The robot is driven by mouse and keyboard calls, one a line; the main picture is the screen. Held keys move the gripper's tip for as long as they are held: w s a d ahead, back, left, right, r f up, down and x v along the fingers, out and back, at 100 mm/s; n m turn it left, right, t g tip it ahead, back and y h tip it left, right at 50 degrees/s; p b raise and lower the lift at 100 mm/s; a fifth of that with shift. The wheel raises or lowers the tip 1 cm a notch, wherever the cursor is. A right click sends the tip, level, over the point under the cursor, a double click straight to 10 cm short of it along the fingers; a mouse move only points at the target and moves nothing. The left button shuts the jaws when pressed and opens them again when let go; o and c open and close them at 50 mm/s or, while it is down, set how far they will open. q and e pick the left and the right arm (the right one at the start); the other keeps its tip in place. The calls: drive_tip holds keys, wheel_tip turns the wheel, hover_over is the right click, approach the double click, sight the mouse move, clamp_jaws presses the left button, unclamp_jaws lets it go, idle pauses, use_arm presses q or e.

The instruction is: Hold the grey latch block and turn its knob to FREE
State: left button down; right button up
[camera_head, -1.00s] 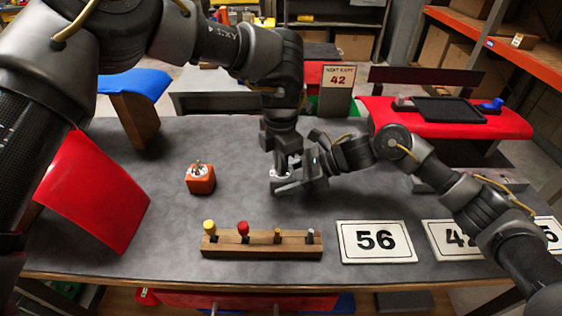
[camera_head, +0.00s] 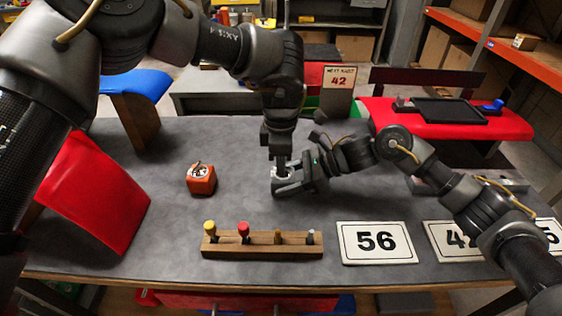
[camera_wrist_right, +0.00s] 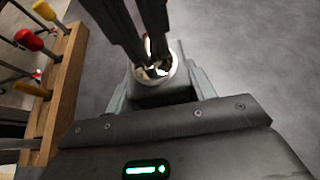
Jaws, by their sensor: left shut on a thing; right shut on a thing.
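The grey latch block (camera_head: 277,189) is on the table in the middle of the head view, mostly hidden by my grippers. In the right wrist view the block (camera_wrist_right: 160,95) sits between the fingers of my right gripper (camera_wrist_right: 158,100), which is shut on its sides; this gripper (camera_head: 288,186) comes from the right in the head view. My left gripper (camera_head: 281,166) points down from above and is shut on the knob at the centre of the block's white dial (camera_wrist_right: 157,72). The fingers cover the knob, so I cannot read its setting.
An orange block (camera_head: 201,181) with its own dial stands to the left. A wooden rack (camera_head: 262,251) holding several tools is in front. Number cards (camera_head: 376,242) lie at the front right. A red curved panel (camera_head: 95,195) stands at the left. The table between is clear.

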idle(0.3)
use_arm(q)
drive_tip(key=c, duration=1.5)
unclamp_jaws()
wheel_tip(320, 180, up, 12)
drive_tip(key=shift+r, duration=0.1)
use_arm(e)
drive_tip(key=o, duration=0.8)
drive_tip(key=shift+o, duration=0.2)
